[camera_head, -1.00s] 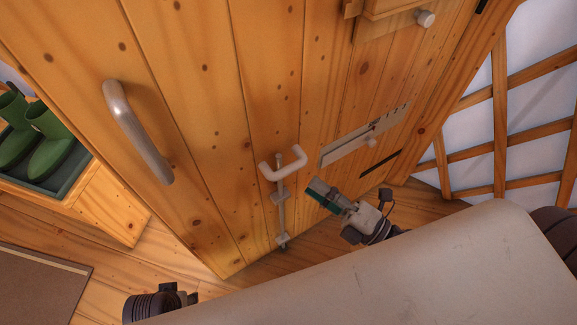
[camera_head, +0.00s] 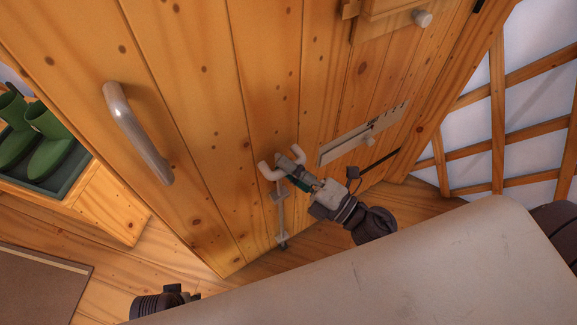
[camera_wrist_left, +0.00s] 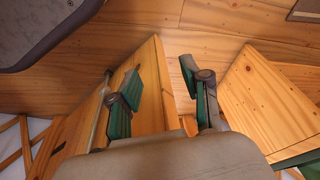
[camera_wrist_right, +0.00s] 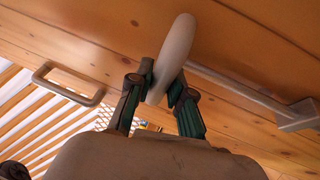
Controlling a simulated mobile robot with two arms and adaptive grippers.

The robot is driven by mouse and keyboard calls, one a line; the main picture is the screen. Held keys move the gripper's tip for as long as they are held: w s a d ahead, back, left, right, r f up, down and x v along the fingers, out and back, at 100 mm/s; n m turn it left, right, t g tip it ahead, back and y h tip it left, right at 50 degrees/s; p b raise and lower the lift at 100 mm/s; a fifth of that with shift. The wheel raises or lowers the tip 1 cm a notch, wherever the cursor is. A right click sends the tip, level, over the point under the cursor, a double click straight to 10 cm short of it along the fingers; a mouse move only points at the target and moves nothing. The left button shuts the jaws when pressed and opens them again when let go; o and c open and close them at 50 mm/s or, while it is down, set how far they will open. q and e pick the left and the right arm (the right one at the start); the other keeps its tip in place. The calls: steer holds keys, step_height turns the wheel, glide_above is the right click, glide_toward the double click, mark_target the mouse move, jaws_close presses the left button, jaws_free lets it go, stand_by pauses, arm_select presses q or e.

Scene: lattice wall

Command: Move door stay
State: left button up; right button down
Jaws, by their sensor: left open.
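My right gripper (camera_head: 292,167) is at the grip, coming from the right. In the right wrist view the pale grip (camera_wrist_right: 177,50) lies between my right fingers (camera_wrist_right: 163,82), which are closed against it. The stay's rod (camera_wrist_right: 245,85) runs off to the right there. My left gripper (camera_wrist_left: 160,78) is open and empty in the left wrist view, with the door's edge beyond its fingers. Its fingers are hidden in the head view.
A large curved handle (camera_head: 137,132) is on the door, also visible in the right wrist view (camera_wrist_right: 68,84). Green boots (camera_head: 38,140) stand in a tray at left. A brown mat (camera_head: 40,285) lies on the floor. Lattice wall (camera_head: 500,110) is at right.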

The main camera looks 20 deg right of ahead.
steer(key=shift+f, duration=0.1)
steer(key=shift+f, duration=0.2)
arm_select(q)
steer(key=w+b+v, duration=0.2)
steer(key=v, duration=0.6)
steer(key=shift+r+t+b, duration=0.3)
steer(key=shift+r, duration=0.35)
arm_select(e)
step_height(320, 180, down, 4)
steer(key=shift+r, duration=0.15)
steer(key=c, duration=1.3)
jaws_free()
steer(key=shift+r, duration=0.1)
